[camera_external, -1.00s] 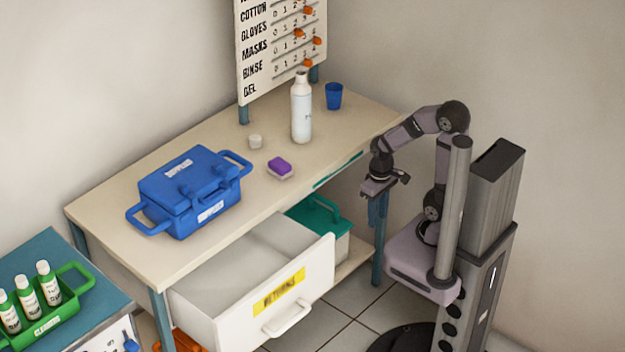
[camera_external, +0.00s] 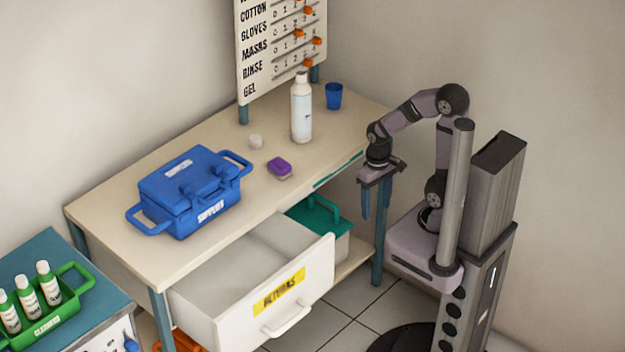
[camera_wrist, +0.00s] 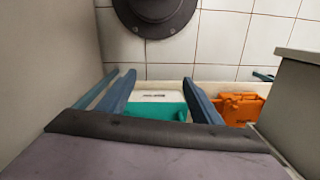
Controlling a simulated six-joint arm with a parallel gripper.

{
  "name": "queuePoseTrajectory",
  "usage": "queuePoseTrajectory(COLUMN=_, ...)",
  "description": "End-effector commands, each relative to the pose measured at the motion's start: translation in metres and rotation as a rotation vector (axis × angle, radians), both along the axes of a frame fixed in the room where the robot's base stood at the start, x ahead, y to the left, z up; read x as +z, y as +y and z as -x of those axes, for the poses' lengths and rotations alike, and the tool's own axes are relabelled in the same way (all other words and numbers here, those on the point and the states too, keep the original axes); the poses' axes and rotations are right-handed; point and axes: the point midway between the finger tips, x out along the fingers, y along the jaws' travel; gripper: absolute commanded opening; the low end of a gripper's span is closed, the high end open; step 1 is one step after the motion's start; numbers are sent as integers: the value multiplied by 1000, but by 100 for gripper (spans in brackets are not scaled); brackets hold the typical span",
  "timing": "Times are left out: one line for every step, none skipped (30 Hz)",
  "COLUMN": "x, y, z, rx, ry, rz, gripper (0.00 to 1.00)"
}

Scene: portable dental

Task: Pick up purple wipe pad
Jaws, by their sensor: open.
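The purple wipe pad (camera_external: 279,166) lies on the beige table top, right of the blue case and near the table's front edge, with a pale layer at its base. It does not show in the wrist view. My gripper (camera_external: 376,213) is open and empty, pointing down off the table's right front corner, well to the right of the pad. In the wrist view, the two blue fingers of my gripper (camera_wrist: 158,78) stand apart, with a teal box seen far beyond them.
An open drawer (camera_external: 285,296) juts out in front. The teal box (camera_wrist: 150,111) and orange box (camera_wrist: 240,108) sit below. The table around the pad is clear.

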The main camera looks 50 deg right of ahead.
Motion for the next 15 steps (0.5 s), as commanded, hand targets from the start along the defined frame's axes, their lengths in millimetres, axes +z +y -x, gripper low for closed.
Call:
queuePoseTrajectory(x=30, y=5, z=0, rx=-27, ry=12, rz=-5, gripper=59)
queuePoseTrajectory(x=39, y=8, z=0, rx=-46, ry=20, rz=-8, gripper=59)
queuePoseTrajectory(x=50, y=11, z=1, rx=-71, ry=30, rz=-12, gripper=59)
queuePoseTrajectory(x=59, y=15, z=1, rx=-89, ry=37, rz=-16, gripper=59)
queuePoseTrajectory(x=67, y=19, z=0, rx=-102, ry=40, rz=-22, gripper=59)
queuePoseTrajectory(x=78, y=24, z=-2, rx=-118, ry=42, rz=-29, gripper=59)
queuePoseTrajectory(x=85, y=28, z=-4, rx=-126, ry=42, rz=-36, gripper=59)
queuePoseTrajectory(x=93, y=34, z=-7, rx=-129, ry=39, rz=-46, gripper=59)
queuePoseTrajectory(x=104, y=43, z=-12, rx=-126, ry=28, rz=-61, gripper=59)
queuePoseTrajectory(x=112, y=51, z=-17, rx=-118, ry=16, rz=-76, gripper=59)
queuePoseTrajectory(x=121, y=61, z=-24, rx=-100, ry=-5, rz=-95, gripper=59)
queuePoseTrajectory(x=134, y=78, z=-36, rx=-61, ry=-46, rz=-127, gripper=59)
queuePoseTrajectory(x=146, y=95, z=-48, rx=-14, ry=-93, rz=-160, gripper=59)
queuePoseTrajectory(x=159, y=116, z=-62, rx=47, ry=-153, rz=-197, gripper=59)
queuePoseTrajectory(x=175, y=143, z=-79, rx=127, ry=-233, rz=-241, gripper=59)
